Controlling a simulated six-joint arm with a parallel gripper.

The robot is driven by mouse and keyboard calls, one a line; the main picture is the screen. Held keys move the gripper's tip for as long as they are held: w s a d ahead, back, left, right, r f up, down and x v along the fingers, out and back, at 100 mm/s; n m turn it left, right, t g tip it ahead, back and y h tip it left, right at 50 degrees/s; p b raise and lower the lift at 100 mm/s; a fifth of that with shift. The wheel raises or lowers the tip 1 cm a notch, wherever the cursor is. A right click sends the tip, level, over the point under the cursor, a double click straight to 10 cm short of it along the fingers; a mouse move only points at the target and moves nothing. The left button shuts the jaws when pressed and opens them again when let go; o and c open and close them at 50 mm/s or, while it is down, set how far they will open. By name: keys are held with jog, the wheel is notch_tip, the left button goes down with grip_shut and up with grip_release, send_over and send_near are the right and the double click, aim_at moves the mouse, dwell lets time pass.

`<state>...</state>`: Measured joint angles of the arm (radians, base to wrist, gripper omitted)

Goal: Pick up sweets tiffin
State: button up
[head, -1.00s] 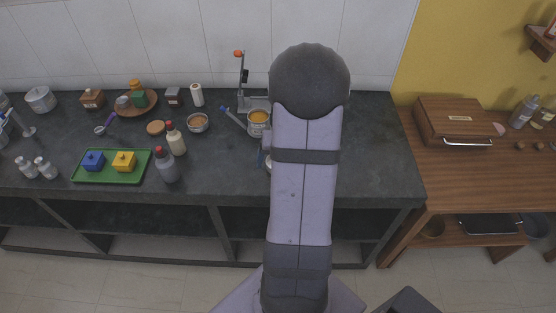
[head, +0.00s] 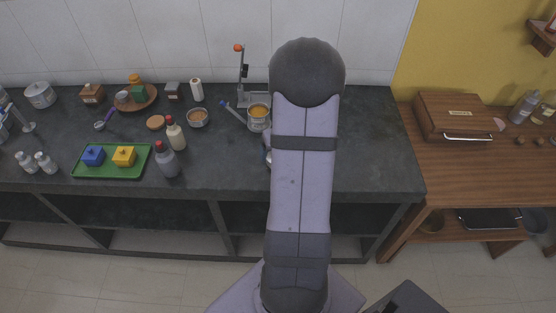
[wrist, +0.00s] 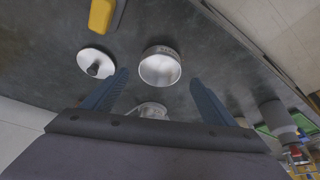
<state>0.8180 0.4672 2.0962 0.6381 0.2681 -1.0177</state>
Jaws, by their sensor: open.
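A round steel canister (wrist: 160,68) stands on the dark counter in the wrist view, seen from above with its bright inside showing. Faint marks on its side are too small to read, so I cannot tell if it is the sweets tiffin. My gripper (wrist: 158,78) is open, its two blue fingers spread wide with the canister in the gap between their tips as seen; nothing is held. A second metal piece (wrist: 148,110) shows nearer the palm, partly hidden. In the head view my arm covers most of this area.
A round lid with a black knob (wrist: 97,63) and a yellow object (wrist: 102,15) lie beside the left finger. In the head view, a pot with orange contents (head: 259,112), bottles (head: 166,160) and a green tray (head: 82,172) stand to the left. The counter's right end (head: 380,150) is clear.

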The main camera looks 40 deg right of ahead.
jog(key=shift+x, duration=2.55)
jog(key=shift+s, duration=0.15)
jog(key=c, duration=1.1)
